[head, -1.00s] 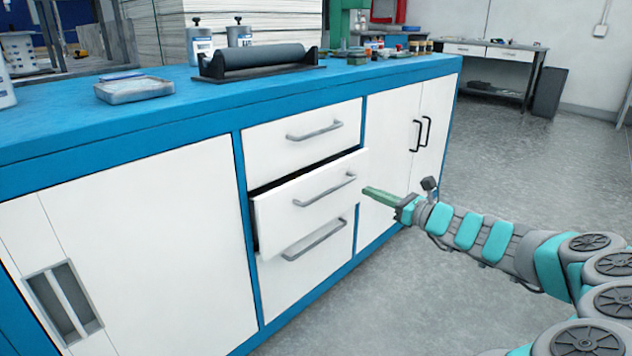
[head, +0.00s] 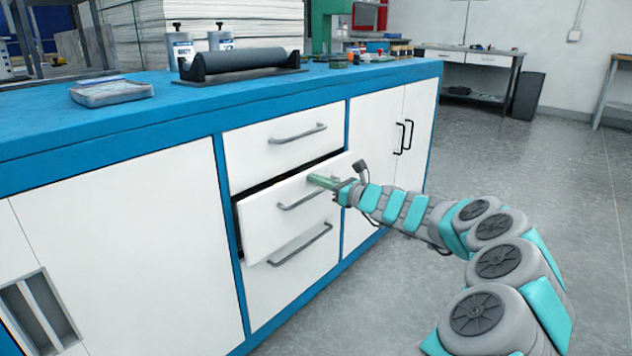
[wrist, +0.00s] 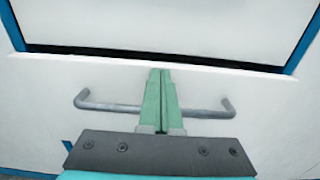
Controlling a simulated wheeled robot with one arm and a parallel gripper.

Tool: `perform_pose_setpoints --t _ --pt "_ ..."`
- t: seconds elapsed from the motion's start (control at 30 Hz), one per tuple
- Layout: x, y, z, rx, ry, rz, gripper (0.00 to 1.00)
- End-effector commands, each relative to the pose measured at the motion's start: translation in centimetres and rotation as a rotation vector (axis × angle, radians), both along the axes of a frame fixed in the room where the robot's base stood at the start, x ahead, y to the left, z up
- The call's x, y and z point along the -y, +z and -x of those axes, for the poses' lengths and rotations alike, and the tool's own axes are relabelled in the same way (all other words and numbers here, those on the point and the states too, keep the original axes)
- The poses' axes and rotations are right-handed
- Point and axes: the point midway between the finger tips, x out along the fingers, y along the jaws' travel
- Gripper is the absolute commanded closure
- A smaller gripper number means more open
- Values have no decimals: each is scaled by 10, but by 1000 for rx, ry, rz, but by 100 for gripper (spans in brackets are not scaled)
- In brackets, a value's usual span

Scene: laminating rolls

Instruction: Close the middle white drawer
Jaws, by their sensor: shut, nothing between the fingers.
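The middle white drawer (head: 264,227) sticks out a little from the blue-framed cabinet, with a dark gap along its top edge. Its grey bar handle (head: 300,200) runs across the front and also shows in the wrist view (wrist: 108,106). My gripper (head: 312,180) is shut and empty, its green fingers at the drawer front. In the wrist view my gripper (wrist: 161,75) points at the middle of the drawer front (wrist: 50,80), over the handle's centre. I cannot tell whether the fingertips touch the front. The fingers hide the middle of the handle.
The top drawer (head: 255,145) and bottom drawer (head: 290,285) look flush. Cabinet doors (head: 130,240) stand left, and another with black handles (head: 415,120) right. The blue worktop (head: 150,115) holds a dark roller (head: 240,62) and a tray (head: 110,93). Grey floor (head: 520,180) is open at right.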

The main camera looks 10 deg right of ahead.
Motion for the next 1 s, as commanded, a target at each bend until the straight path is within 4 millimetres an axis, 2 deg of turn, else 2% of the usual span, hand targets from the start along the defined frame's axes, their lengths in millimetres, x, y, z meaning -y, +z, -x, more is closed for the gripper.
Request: perform_pose_setpoints --t 0.47,0.8,1.0 --pt "-4 1 -6 1 0 1 100" --pt "-26 1 -35 -2 1 0 100" --pt "-30 1 -43 1 -3 2 100"
